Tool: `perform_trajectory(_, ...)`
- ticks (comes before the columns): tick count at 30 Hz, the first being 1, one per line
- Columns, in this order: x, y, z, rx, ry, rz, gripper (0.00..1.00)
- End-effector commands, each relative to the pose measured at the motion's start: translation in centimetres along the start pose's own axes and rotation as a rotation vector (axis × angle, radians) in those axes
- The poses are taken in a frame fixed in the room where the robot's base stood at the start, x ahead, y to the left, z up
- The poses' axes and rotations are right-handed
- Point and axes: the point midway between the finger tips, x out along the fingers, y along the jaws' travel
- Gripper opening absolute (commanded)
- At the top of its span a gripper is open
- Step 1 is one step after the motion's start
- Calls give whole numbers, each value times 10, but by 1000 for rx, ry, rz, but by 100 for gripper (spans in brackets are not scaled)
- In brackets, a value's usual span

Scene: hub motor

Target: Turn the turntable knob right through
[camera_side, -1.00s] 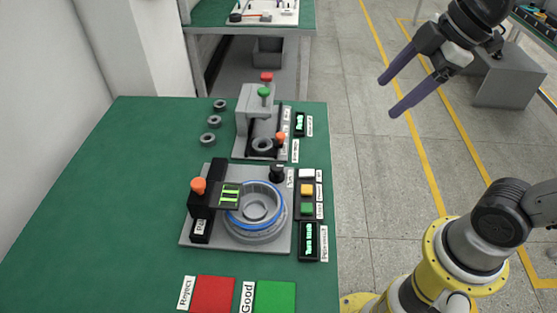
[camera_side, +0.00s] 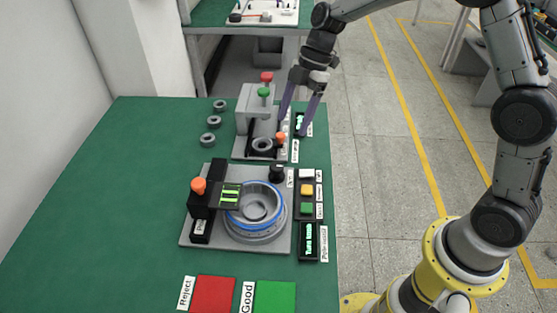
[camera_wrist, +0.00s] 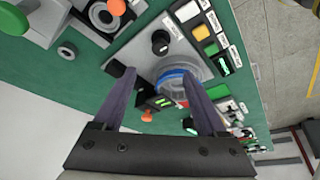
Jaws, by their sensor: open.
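The turntable (camera_side: 258,238) is a grey round stage with a blue ring on a grey plate. It also shows in the wrist view (camera_wrist: 180,88). A black knob (camera_side: 277,173) stands on the plate's far right corner, beside a label. The knob shows in the wrist view (camera_wrist: 161,40), ahead of my fingertips. My gripper (camera_side: 294,125) is open and empty, with purple fingers pointing down near the right side of the rear fixture, above and behind the knob. It also shows in the wrist view (camera_wrist: 158,72). Nothing is between its fingers, and it appears apart from the knob.
A rear fixture (camera_side: 244,119) with red and green knobs stands near my fingers. White, yellow and green buttons (camera_side: 306,189) line the plate's right. An orange-knobbed slide (camera_side: 198,187) reaches over the turntable. Several grey rings lie at left. Red (camera_side: 212,295) and green (camera_side: 275,297) pads lie in front.

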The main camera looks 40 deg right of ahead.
Motion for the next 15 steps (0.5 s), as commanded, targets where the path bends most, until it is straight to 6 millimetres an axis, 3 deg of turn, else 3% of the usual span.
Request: perform_trajectory(15, 97, -2, 0, 0, -1, -4, 74)
